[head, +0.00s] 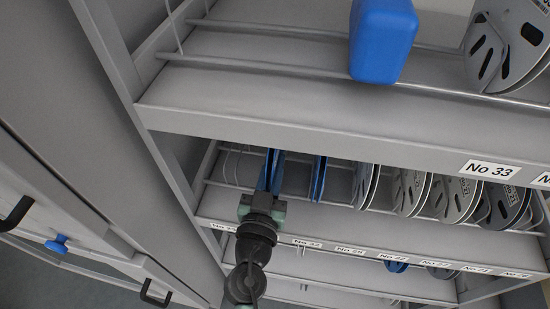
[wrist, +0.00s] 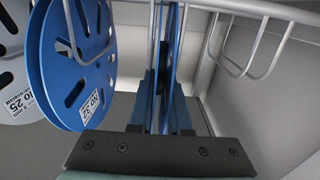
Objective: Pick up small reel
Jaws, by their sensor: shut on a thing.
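A thin blue small reel (head: 269,168) stands upright, edge-on, in the left end of the lower shelf. My gripper (head: 262,197) reaches in from the front and is shut on this reel's near edge. In the wrist view the reel (wrist: 172,50) runs between the two jaws of the gripper (wrist: 163,100). The far part of the reel is hidden behind the jaws and the shelf above.
A second blue reel, labelled No 32 (wrist: 75,60), stands just beside, also in the head view (head: 318,180). Several grey reels (head: 411,190) stand further right. Wire dividers (wrist: 245,55) lie on the other side. The upper shelf's edge (head: 300,132) overhangs; it bears a blue box (head: 382,40).

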